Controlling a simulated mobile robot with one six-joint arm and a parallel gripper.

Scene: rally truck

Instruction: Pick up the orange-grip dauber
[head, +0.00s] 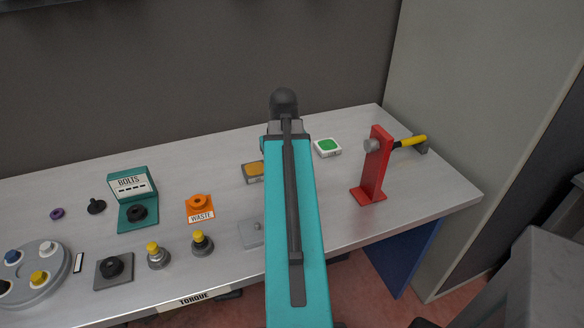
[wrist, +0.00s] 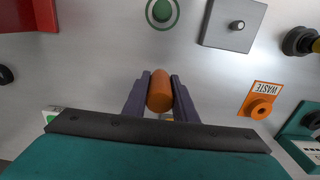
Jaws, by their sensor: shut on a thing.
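The orange-grip dauber (wrist: 160,92) shows in the wrist view as an upright-looking orange cylinder seen from its end. My gripper (wrist: 160,84) is shut on it, with one dark finger on each side of the orange grip. The dauber's lower part is hidden, so I cannot tell whether it touches the table. In the head view my teal arm hides the dauber and the fingers.
A green ring (wrist: 160,12) lies ahead of the fingers. An orange pad box (head: 254,170), a green pad box (head: 328,147), a red stand (head: 374,170), a grey plate (head: 252,233) and an orange waste holder (head: 200,205) stand around my arm.

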